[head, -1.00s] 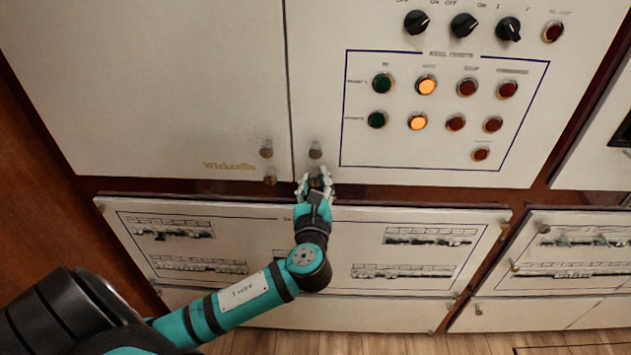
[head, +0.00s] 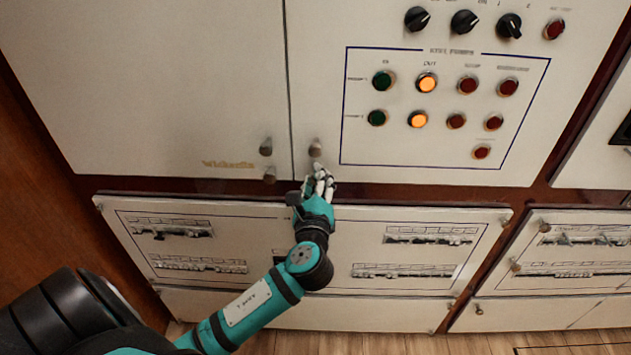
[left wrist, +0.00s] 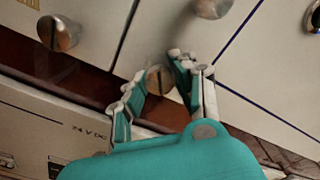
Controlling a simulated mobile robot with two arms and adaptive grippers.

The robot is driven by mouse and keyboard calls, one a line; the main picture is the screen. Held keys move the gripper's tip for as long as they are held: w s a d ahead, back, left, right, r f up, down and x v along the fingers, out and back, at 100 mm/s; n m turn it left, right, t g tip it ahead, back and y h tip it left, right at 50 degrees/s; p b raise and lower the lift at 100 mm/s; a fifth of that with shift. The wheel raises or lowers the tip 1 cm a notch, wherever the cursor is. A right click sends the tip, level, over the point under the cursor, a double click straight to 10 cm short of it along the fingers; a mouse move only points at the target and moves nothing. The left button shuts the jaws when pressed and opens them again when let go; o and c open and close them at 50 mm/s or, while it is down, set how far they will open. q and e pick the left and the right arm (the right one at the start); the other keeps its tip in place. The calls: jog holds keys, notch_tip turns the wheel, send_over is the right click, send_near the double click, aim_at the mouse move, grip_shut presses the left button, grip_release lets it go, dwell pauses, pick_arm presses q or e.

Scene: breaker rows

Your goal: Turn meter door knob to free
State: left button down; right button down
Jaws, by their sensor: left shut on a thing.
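The meter door knob (left wrist: 159,80) shows in the left wrist view as a small metal knob with a slot, at the lower edge of the upper white panel. My left gripper (head: 319,177) is shut on it, with one finger on each side in the left wrist view (left wrist: 162,80). In the head view the fingers hide this knob. The slot looks close to upright in the wrist picture, but its exact angle is hard to tell. My right gripper is in neither view.
Another metal knob (head: 315,148) sits just above the gripper. Two more, an upper knob (head: 265,147) and a lower knob (head: 269,175), are left of the door seam. A pump button panel (head: 447,110) lies up right. A breaker panel (head: 330,237) is below.

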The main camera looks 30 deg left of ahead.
pick_arm(q)
jog(key=n+b, duration=0.3)
jog(key=n, duration=0.8)
jog(key=shift+n, duration=0.4)
dwell(0.3)
jog(key=c, duration=1)
grip_release()
